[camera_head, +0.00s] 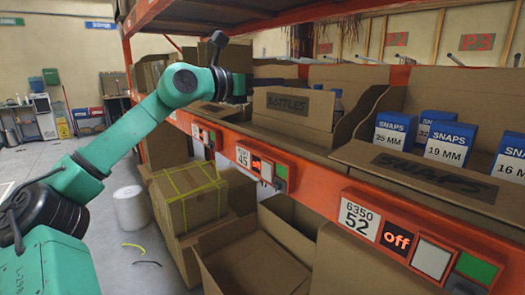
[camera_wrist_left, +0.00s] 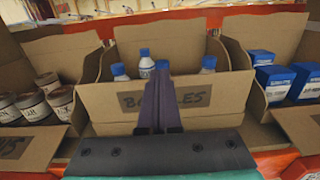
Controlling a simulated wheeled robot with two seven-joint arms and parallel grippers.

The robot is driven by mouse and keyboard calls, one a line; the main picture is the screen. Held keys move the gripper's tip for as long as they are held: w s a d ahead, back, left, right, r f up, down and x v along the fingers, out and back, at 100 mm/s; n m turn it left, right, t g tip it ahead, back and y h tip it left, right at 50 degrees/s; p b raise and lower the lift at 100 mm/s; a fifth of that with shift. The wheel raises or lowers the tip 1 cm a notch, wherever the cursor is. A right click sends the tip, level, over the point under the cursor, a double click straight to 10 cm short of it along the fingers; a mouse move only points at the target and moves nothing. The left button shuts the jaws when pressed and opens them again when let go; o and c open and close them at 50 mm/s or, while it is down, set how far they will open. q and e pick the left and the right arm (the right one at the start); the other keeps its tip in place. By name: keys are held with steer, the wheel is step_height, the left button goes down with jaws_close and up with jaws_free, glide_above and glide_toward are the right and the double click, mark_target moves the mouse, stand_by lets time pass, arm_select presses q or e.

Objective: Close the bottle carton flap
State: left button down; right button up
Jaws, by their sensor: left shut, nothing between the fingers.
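The bottle carton stands on the orange shelf. Its front flap (camera_head: 293,106), lettered BOTTLES, stands roughly upright at the carton's front; it also shows in the left wrist view (camera_wrist_left: 110,103). Several white bottles with blue caps (camera_wrist_left: 145,66) stand behind the flap, their lower parts hidden. My left gripper (camera_head: 242,89) is beside the flap's left end in the head view. In the left wrist view its dark fingers (camera_wrist_left: 161,72) are shut and empty, in front of the flap's middle and covering part of the lettering. I cannot tell whether they touch it. My right gripper is not in view.
A carton of blue SNAPS boxes (camera_head: 451,143) stands at the right, its front flap (camera_head: 425,175) folded outward. A carton of jars (camera_wrist_left: 32,104) is on the left in the wrist view. Orange shelf beams (camera_head: 325,172) run below and above. Open cartons (camera_head: 255,262) lie underneath.

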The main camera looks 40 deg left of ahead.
arm_select(q)
step_height(320, 180, up, 9)
steer(key=g+p, duration=0.1)
steer(key=p, duration=0.9)
steer(key=shift+w+a+r+p, duration=0.2)
steer(key=shift+w+a+p, duration=0.05)
steer(key=shift+p, duration=0.15)
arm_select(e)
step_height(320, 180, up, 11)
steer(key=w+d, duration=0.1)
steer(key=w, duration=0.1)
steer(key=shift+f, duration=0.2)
arm_select(q)
steer(key=shift+g, duration=0.3)
